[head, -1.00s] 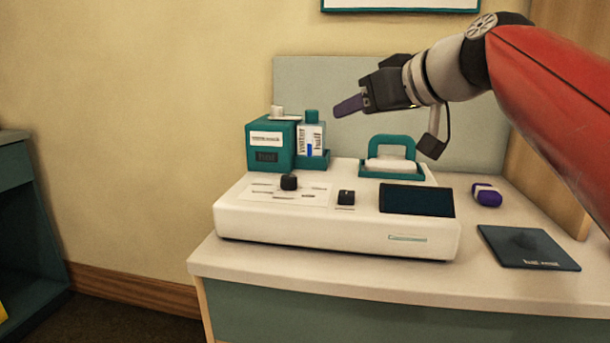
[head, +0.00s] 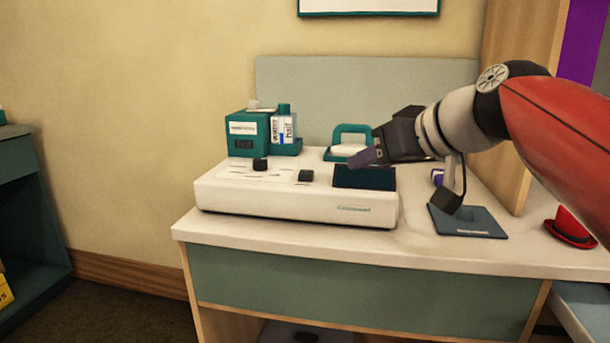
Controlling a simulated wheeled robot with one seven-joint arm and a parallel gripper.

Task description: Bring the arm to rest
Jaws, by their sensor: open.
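My gripper (head: 362,157) is at the end of my red and grey arm, in the middle right of the head view.
On the counter (head: 420,260) stand a teal box (head: 241,145), a bottle (head: 284,125) and a teal-handled holder (head: 339,140). A dark mat (head: 488,226), a partly hidden purple item (head: 437,177) and a red hat (head: 570,225) are to the right. A wooden side panel (head: 520,110) rises behind my arm.

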